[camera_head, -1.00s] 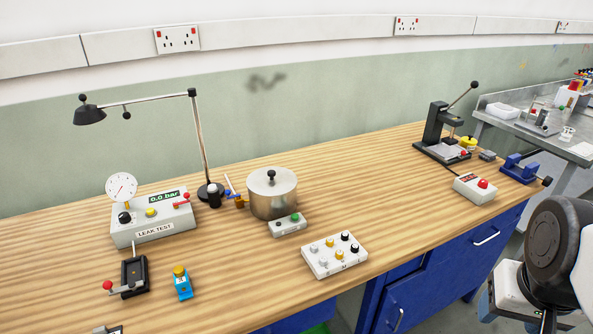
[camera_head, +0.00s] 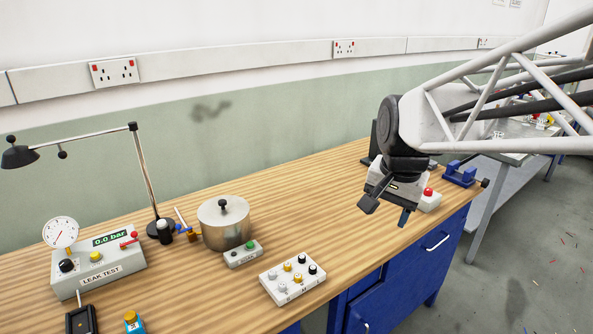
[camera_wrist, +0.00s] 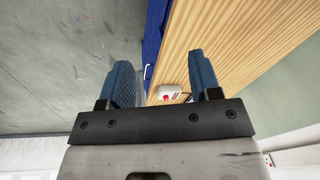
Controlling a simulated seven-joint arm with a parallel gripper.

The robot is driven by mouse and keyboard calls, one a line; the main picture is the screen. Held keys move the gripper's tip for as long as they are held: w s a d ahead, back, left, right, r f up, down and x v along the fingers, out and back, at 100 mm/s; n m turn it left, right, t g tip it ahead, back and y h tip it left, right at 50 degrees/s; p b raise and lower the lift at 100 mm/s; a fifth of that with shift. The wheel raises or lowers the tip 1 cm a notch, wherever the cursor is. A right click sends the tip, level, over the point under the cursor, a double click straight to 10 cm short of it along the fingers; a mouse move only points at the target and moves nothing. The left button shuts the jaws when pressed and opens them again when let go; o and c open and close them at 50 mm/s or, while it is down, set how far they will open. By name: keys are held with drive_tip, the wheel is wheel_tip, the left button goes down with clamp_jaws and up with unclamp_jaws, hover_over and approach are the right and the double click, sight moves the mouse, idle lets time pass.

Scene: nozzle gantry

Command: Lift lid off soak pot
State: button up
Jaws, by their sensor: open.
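The soak pot (camera_head: 226,232) is a round metal pot on the wooden bench, left of centre in the head view. Its metal lid (camera_head: 215,211) is on top, with a black knob (camera_head: 223,203) in the middle. My gripper (camera_head: 386,210) is over the right part of the bench, well to the right of the pot and apart from it. In the wrist view my gripper (camera_wrist: 160,85) shows two blue fingers wide apart with nothing between them. The pot is not in the wrist view.
A small box with a green button (camera_head: 243,254) stands against the pot's front. A tray of nozzles (camera_head: 292,281) lies to its front right. A lamp (camera_head: 146,175) and a leak tester (camera_head: 98,268) stand to the left. A red-button box (camera_head: 429,199) is near my gripper.

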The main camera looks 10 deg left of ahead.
drive_tip(key=w+a+m, duration=0.2)
drive_tip(key=w+a, duration=0.7)
drive_tip(key=m+g, duration=0.2)
drive_tip(key=m, duration=0.5)
hover_over(222, 201)
drive_tip(key=f, duration=0.7)
drive_tip(key=d+f, duration=0.1)
drive_tip(key=f, duration=0.3)
drive_tip(key=shift+w+f, duration=0.3)
drive_tip(key=shift+f, duration=0.1)
drive_tip(key=shift+s+a+f, duration=0.1)
drive_tip(key=shift+a+f, duration=0.05)
drive_tip(key=shift+f, duration=1.05)
drive_tip(key=shift+s+a+f, duration=0.1)
drive_tip(key=shift+a+f, duration=0.1)
drive_tip(key=shift+f, duration=1.1)
drive_tip(key=shift+a+f, duration=0.2)
drive_tip(key=shift+f, duration=1.05)
